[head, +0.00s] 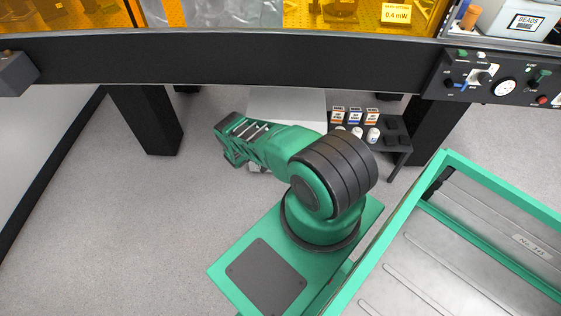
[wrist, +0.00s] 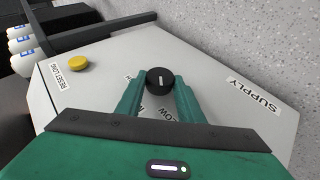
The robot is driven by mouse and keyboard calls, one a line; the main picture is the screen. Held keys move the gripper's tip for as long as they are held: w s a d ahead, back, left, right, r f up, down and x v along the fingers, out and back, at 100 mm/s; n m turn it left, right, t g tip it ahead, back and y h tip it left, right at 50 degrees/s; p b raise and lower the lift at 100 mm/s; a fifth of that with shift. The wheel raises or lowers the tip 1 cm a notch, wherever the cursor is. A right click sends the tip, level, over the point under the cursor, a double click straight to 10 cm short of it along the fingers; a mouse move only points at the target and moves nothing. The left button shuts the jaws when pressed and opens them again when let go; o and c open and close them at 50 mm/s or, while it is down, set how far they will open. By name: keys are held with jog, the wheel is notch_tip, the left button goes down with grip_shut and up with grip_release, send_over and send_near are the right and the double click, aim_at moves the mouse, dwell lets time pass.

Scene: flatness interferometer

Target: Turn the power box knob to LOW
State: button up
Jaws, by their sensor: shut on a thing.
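The power box (wrist: 105,65) is a light grey box with a sloped top, filling the middle of the wrist view; part of its top also shows beyond my arm in the head view (head: 288,103). Its black round knob (wrist: 160,80) has a white pointer line and sits between the two green fingers of my gripper (wrist: 159,84). The fingers are shut on the knob from both sides. The pointer line runs roughly up and down in the wrist view.
A yellow button (wrist: 78,63) by a RESET LONG label and a SUPPLY label (wrist: 253,95) are on the box. White bottles (wrist: 22,42) stand beside it. The black table beam (head: 230,62) runs above. A green-framed cart (head: 445,240) stands at right. Floor at left is clear.

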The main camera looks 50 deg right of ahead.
jog(key=shift+w+a, duration=0.1)
jog(key=shift+w, duration=0.1)
jog(key=o, duration=1)
jog(key=shift+f, duration=0.1)
jog(key=shift+o, duration=0.2)
jog(key=shift+s, duration=0.1)
jog(key=v, duration=1)
jog(key=shift+a, duration=0.35)
jog(key=shift+r, duration=0.2)
